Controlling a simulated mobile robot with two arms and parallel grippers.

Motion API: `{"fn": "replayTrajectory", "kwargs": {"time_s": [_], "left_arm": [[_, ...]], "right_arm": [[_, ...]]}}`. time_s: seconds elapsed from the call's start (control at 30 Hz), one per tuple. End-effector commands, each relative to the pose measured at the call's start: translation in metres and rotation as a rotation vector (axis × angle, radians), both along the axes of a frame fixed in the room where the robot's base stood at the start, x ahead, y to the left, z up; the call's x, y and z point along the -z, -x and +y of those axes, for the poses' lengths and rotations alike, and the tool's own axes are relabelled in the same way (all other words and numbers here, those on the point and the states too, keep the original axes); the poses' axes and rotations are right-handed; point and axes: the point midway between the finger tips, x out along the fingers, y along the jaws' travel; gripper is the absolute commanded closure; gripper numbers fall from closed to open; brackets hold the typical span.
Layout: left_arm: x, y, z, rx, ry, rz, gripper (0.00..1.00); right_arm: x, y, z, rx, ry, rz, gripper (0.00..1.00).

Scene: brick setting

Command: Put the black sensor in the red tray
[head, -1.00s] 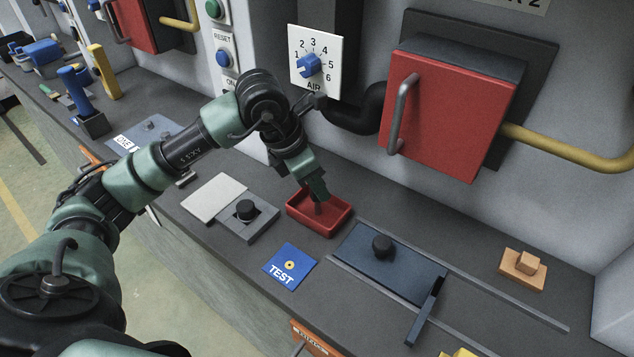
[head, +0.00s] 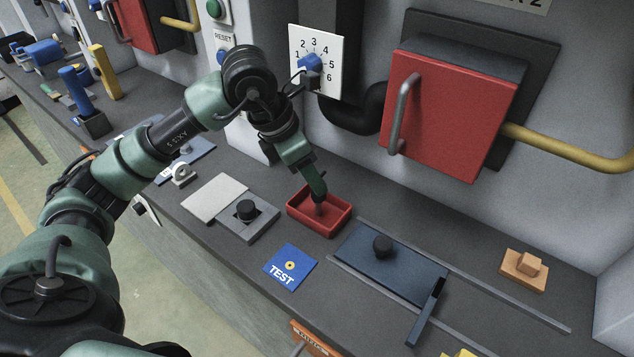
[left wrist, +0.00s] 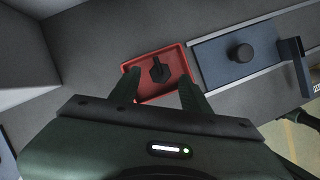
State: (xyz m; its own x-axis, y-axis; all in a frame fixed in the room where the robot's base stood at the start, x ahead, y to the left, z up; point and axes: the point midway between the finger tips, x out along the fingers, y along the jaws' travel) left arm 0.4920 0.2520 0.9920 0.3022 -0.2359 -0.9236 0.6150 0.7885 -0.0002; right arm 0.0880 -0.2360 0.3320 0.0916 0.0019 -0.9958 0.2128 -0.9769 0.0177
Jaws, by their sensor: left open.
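A small black piece with a stem, which looks like the black sensor (left wrist: 160,72), is inside the red tray (left wrist: 178,56) in the left wrist view. In the head view the red tray (head: 335,224) sits on the dark bench, and the sensor is mostly hidden by the fingers. My left gripper (head: 319,190) points down over the tray. In the left wrist view its fingers (left wrist: 158,92) are spread wide on either side of the sensor, with visible gaps. My right gripper is not in view.
A blue TEST card (head: 289,266) lies in front. To the right is a dark blue plate (head: 400,275) with a black knob and lever, between rails. A red box (head: 445,110) projects from the wall behind.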

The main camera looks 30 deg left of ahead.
Motion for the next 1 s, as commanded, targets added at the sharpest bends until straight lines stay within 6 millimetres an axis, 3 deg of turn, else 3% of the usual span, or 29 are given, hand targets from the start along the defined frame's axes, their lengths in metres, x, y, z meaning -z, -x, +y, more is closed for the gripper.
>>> {"fn": "replayTrajectory", "kwargs": {"time_s": [0.2,0.4,1.0], "left_arm": [[-0.045,0.014,0.012,-0.002,-0.001,-0.006,0.53],[-0.069,0.022,0.018,0.000,-0.001,-0.003,0.53],[-0.075,0.024,0.019,0.000,-0.001,-0.001,0.53]], "right_arm": [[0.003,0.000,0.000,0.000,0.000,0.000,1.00],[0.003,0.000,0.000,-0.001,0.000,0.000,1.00],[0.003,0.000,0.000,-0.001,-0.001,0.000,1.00]]}}
